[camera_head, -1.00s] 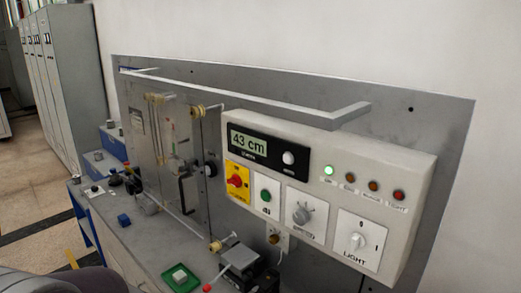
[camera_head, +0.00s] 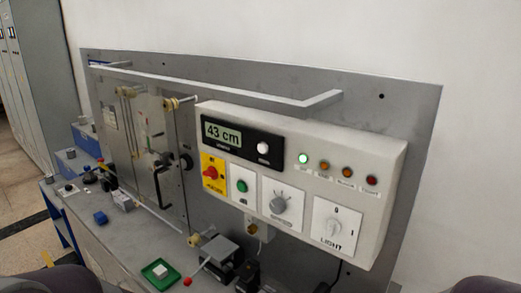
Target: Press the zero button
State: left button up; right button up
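The control panel (camera_head: 300,180) is a pale box mounted on a grey backboard. At its top left a black readout unit (camera_head: 241,136) shows "43 cm" on its display. A round white button (camera_head: 263,148) sits at the right end of that unit; its label is too small to read. Dark rounded shapes at the bottom left and bottom right corners look like parts of my arms. Neither of my grippers shows in this view.
The panel also has a red knob on yellow (camera_head: 210,172), a green button (camera_head: 241,186), a grey dial (camera_head: 280,204), a light switch (camera_head: 331,227) and several lamps. A rail (camera_head: 220,88) juts out above it. The bench holds a green tray (camera_head: 160,272) and a blue block (camera_head: 100,217).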

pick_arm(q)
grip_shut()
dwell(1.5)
